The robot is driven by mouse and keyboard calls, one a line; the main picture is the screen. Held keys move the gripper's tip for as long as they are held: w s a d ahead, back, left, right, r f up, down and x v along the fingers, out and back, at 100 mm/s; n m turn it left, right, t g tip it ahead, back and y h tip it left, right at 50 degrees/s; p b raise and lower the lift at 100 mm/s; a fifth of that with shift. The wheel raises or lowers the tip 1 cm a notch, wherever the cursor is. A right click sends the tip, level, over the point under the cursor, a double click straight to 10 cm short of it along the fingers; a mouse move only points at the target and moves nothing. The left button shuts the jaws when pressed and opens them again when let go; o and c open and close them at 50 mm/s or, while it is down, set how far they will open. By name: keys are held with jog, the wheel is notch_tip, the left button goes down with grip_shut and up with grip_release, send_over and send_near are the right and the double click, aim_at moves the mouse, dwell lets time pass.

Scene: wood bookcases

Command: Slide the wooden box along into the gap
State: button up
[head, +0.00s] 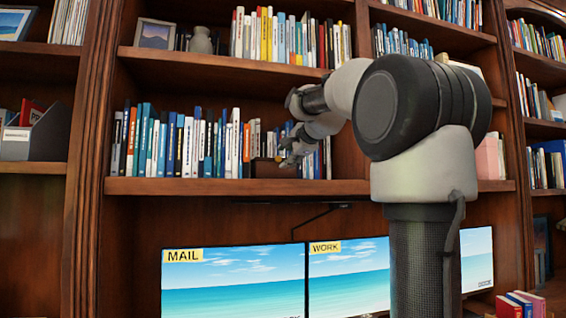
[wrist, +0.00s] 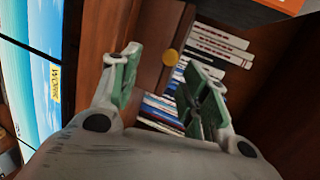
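The wooden box (head: 268,168) is small and brown and sits on the middle bookcase shelf, at the right end of the long row of books. My gripper (head: 289,158) is at the shelf front, by the right side of the box. In the wrist view, my gripper (wrist: 163,65) has its two green-padded fingers spread apart with nothing held between them. I cannot tell whether a finger touches the box. The gap is not clearly visible.
Books (head: 185,145) fill the shelf left of the box, and more books (head: 317,162) stand to its right, partly behind my arm. Two monitors (head: 232,280) stand below the shelf. In the wrist view, an orange-edged dark object (wrist: 265,10) is at the top right.

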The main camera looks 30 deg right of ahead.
jog(key=v, duration=0.6)
dwell(0.4)
jog(key=s+a+f+n+g, duration=0.1)
jog(key=s+f+n+g, duration=0.3)
jog(key=f, duration=0.5)
jog(key=s+a+f+n+g, duration=0.1)
jog(key=s+f+n, duration=0.1)
jog(key=f+n, duration=0.5)
jog(key=s+a+f+n+g, duration=0.2)
jog(key=s+a+f+n, duration=0.2)
jog(key=s+f, duration=0.7)
jog(key=s+a+f+n+g+y, duration=0.1)
jog(key=s+a+f+n+g, duration=0.2)
jog(key=s+f, duration=0.9)
jog(key=shift+a+f+n, duration=0.5)
jog(key=shift+a+f, duration=0.05)
jog(key=shift+f, duration=0.1)
